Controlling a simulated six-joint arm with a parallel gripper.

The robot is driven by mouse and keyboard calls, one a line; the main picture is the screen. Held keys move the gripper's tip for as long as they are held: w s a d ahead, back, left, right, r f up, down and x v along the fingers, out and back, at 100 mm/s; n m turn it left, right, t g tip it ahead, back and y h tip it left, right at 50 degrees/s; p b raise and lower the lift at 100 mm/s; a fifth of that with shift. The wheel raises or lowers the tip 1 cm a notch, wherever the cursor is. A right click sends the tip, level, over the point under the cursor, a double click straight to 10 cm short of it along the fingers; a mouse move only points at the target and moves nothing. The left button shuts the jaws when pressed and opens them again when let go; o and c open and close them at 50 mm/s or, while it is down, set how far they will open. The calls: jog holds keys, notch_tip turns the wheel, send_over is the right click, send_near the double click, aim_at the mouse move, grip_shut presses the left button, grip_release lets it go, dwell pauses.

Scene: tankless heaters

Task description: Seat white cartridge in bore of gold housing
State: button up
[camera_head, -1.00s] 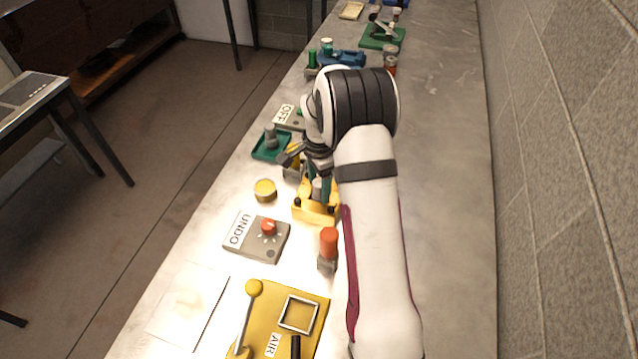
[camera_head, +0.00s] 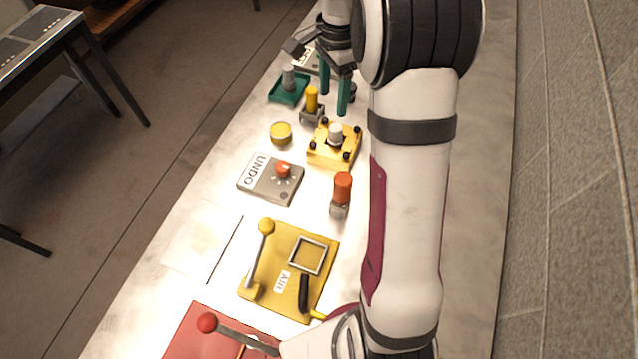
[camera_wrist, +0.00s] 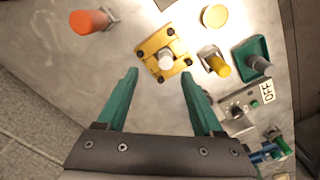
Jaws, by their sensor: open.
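The gold housing (camera_head: 322,153) is a squat block with dark knobs at its corners, standing on the bench. The white cartridge (camera_head: 336,131) stands upright at the middle of the housing, its upper part showing above the top face. How deep it sits in the bore I cannot tell. In the wrist view the cartridge (camera_wrist: 166,62) and housing (camera_wrist: 176,45) lie beyond my fingertips. My gripper (camera_head: 334,100) has green fingers, spread apart and empty, above and behind the housing. It also shows in the wrist view (camera_wrist: 160,74), with nothing between the fingers.
A yellow-capped cylinder (camera_head: 311,98) stands close behind the housing, and a green tray (camera_head: 287,92) holds a grey piece. A yellow round tin (camera_head: 281,131), the UNDO box (camera_head: 284,188) and an orange-topped cylinder (camera_head: 342,187) stand nearby. A yellow AIR plate (camera_head: 262,285) lies in front.

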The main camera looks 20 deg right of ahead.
jog(key=s+a+r+n, duration=0.5)
jog(key=s+a, duration=0.4)
jog(key=s, duration=0.2)
jog(key=s+a+f+n, duration=0.1)
jog(key=s+a+n, duration=0.2)
jog(key=s, duration=0.6)
jog(key=s+a+f+n+y, duration=0.1)
jog(key=s+a+n, duration=0.2)
jog(key=s, duration=0.5)
jog(key=shift+s+a+f+y, duration=0.3)
jog(key=shift+s+a+f, duration=0.05)
jog(key=shift+a, duration=0.35)
jog(key=shift+o, duration=0.3)
